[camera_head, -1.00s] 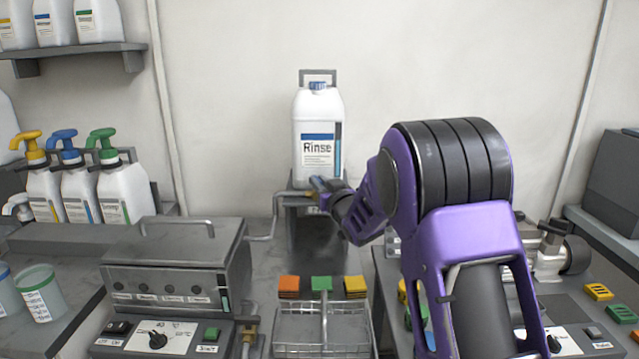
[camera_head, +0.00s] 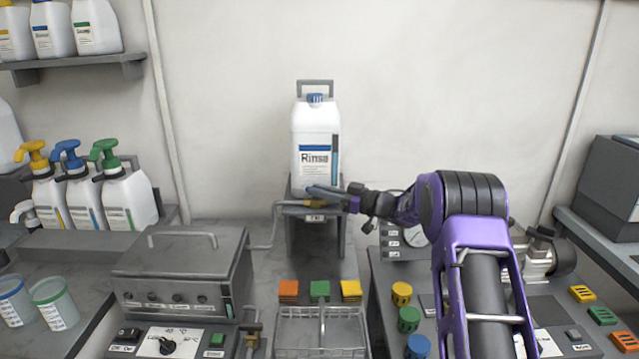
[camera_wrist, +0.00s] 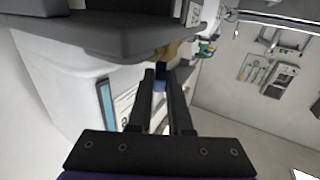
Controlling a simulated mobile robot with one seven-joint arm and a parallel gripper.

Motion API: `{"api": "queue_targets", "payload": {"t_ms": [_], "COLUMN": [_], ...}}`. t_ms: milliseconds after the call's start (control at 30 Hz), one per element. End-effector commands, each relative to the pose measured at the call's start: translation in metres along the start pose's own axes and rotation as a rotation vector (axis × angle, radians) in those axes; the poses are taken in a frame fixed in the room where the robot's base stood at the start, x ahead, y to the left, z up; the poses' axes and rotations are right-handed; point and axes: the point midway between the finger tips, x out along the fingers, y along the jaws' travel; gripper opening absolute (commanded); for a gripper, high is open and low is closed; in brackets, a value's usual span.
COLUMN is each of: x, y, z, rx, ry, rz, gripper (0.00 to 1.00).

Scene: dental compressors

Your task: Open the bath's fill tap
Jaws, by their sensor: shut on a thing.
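The fill tap has a brass body (camera_head: 312,203) at the front of the stand, just below the white Rinse container (camera_head: 317,135). The tap's blue handle (camera_wrist: 160,85) shows between my finger tips in the wrist view, with brass just beyond it. My gripper (camera_wrist: 160,82) is shut on this handle. In the head view my gripper (camera_head: 338,193) reaches in from the right and partly hides the tap. A thin pipe (camera_head: 272,228) runs from the tap down toward the lidded grey metal bath (camera_head: 180,275). The handle's exact angle is hard to tell.
The grey stand (camera_head: 318,240) carries the container. A wire basket (camera_head: 320,335) and coloured blocks (camera_head: 320,289) lie in front. A pressure gauge (camera_head: 415,235) is right of the stand, below my arm. Pump bottles (camera_head: 80,195) stand at left.

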Motion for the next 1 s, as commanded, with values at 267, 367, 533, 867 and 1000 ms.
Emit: {"api": "queue_targets", "payload": {"t_ms": [267,367,533,867,1000], "x": [0.0003,0.0005,0.0012,0.0016,0.0018], "y": [0.0032,0.0035,0.004,0.005,0.0051], "z": [0.0007,0.0008,0.0011,0.0006,-0.0001], "rx": [-0.003,-0.003,-0.003,-0.003,-0.003], "ry": [0.001,0.001,0.001,0.001,0.002], "rz": [-0.151,-0.192,-0.251,-0.331,-0.35], "gripper": [0.0,0.0,0.0,0.0,0.0]}}
